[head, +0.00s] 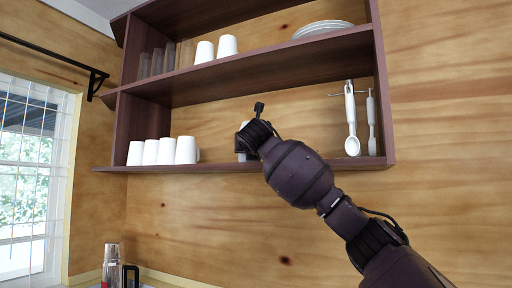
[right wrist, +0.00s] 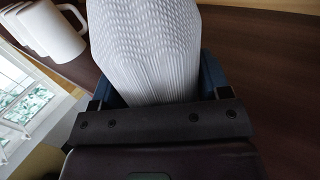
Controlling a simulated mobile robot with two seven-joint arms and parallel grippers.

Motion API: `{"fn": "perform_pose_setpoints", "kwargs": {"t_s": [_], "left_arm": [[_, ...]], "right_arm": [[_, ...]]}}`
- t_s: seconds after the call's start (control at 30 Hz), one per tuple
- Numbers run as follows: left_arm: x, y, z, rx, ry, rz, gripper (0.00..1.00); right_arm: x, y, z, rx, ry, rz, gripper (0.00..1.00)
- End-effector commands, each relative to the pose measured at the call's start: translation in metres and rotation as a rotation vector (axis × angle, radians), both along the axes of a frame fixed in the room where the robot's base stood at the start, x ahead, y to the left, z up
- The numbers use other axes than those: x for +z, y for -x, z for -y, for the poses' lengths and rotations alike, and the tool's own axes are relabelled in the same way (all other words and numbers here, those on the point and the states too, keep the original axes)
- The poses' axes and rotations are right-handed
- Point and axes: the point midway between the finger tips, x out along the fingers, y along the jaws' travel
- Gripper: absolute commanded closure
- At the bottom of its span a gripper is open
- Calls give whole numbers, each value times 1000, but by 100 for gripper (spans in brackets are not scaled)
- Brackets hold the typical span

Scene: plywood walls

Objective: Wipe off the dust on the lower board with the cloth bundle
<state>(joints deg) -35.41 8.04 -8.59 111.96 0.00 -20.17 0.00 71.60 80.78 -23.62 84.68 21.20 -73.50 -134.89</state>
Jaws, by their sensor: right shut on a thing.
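The lower board (head: 220,167) is the dark brown bottom shelf of the wall unit; its surface also fills the right of the right wrist view (right wrist: 275,70). My right gripper (head: 252,132) is over the middle of this board, reaching in from the right. In the right wrist view it is shut on the cloth bundle (right wrist: 145,45), a pale grey-white ribbed bundle between the blue fingers. In the head view only a sliver of the bundle (head: 240,145) shows behind the gripper. I cannot tell whether it touches the board. I make out no dust. My left gripper is not in view.
White mugs (head: 160,152) stand on the left part of the lower board, also close to the bundle in the right wrist view (right wrist: 48,30). White utensils (head: 351,125) hang at the right end. The upper shelf (head: 250,65) holds white cups, glasses and plates.

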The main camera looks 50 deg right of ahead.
Motion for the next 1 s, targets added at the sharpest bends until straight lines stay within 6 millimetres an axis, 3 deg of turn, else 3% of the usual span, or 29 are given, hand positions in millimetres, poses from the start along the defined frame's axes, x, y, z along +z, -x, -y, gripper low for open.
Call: {"fn": "perform_pose_setpoints", "kwargs": {"t_s": [1.0], "left_arm": [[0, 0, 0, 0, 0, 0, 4]], "right_arm": [[-1, -51, -16, 2, -1, -1, 56]]}}
